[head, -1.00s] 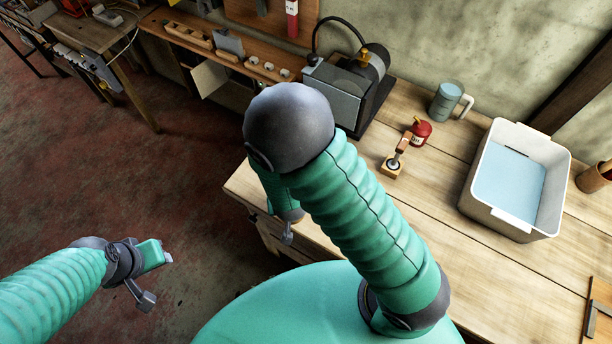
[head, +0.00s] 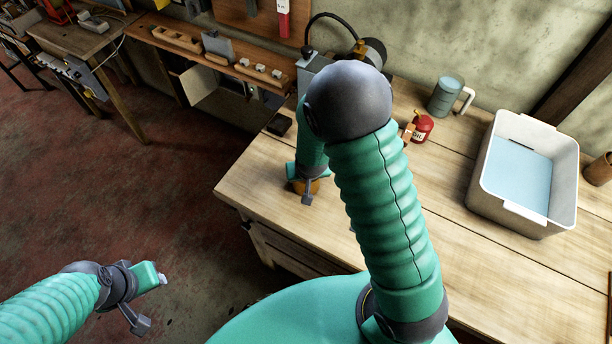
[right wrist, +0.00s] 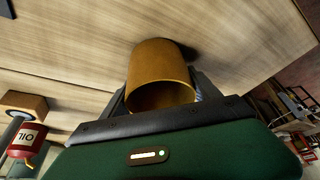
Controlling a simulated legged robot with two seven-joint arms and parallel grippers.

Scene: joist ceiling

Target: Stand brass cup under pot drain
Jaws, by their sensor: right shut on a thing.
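The brass cup (right wrist: 160,72) is between the fingers of my right gripper in the right wrist view, its open mouth toward the camera. In the head view my right gripper (head: 307,188) is shut on the cup (head: 296,186) over the left part of the workbench; I cannot tell whether the cup touches the wood. A dark cylindrical body (head: 375,52) with a brass fitting (head: 359,50) stands at the bench's back, partly hidden by my right arm. It may be the pot; no drain is clearly visible. My left gripper (head: 152,300) is open and empty, left of the bench.
A white tub (head: 478,190) holding something light blue stands at right on the workbench (head: 262,215). A grey-blue mug (head: 445,96) and red oil can (head: 422,128) stand behind. The can (right wrist: 27,140) also shows in the right wrist view.

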